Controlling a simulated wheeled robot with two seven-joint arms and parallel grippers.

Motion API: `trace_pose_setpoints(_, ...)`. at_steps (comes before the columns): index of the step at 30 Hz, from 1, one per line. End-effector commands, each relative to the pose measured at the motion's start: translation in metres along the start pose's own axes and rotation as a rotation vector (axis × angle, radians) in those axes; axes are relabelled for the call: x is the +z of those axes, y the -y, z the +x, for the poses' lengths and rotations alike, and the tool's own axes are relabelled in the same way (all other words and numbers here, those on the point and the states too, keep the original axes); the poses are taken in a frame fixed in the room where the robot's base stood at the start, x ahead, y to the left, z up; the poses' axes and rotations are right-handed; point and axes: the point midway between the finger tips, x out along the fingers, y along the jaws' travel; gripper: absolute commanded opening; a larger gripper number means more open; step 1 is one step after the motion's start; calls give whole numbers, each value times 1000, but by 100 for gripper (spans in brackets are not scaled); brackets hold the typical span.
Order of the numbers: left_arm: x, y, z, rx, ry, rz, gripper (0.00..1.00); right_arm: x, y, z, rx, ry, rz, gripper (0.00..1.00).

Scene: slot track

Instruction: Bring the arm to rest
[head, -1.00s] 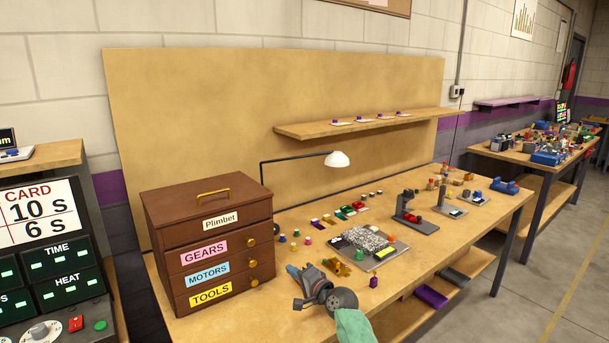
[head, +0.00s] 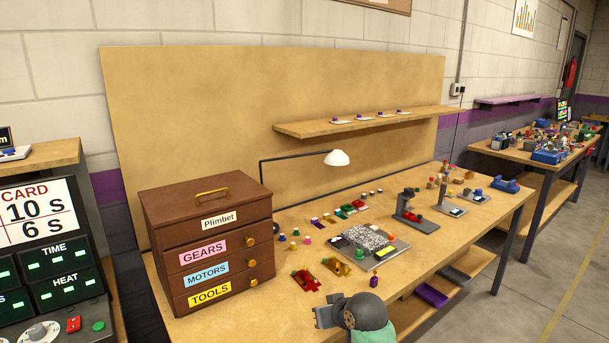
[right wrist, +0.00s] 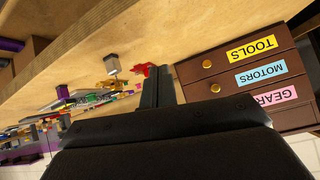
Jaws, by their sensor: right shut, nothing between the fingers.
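My right gripper (head: 324,314) is at the front edge of the workbench (head: 480,214) in the head view, with its grey wrist and green sleeve at the bottom of the picture. It is shut and empty. In the right wrist view its dark fingers (right wrist: 168,86) point toward the bench, near a red part (right wrist: 143,69) and the drawer chest. My left gripper is out of view.
The brown drawer chest (head: 207,240) stands left of my right gripper. Red (head: 306,280) and gold (head: 336,266) parts lie just beyond it. A grey tray (head: 393,246), a lamp (head: 337,158) and several small parts stand farther back. A shelf (head: 292,131) is above.

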Motion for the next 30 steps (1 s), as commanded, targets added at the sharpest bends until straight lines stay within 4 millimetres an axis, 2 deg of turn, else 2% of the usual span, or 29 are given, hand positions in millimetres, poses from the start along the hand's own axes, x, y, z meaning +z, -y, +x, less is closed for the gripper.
trace_pose_setpoints(1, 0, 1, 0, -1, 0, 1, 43, 20, -2, -9, 23, 28, -11, 0)
trace_pose_setpoints(6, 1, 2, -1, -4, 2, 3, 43, 84, -7, -42, 100, 123, -26, 0)
trace_pose_setpoints(14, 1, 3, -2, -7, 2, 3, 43, 174, -7, -84, 171, 232, 19, 0)
trace_pose_setpoints(23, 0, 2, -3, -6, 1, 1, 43, 271, 8, -122, 180, 342, 78, 0)
trace_pose_setpoints(30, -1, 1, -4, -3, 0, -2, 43, 360, 29, -142, 155, 480, 128, 0)
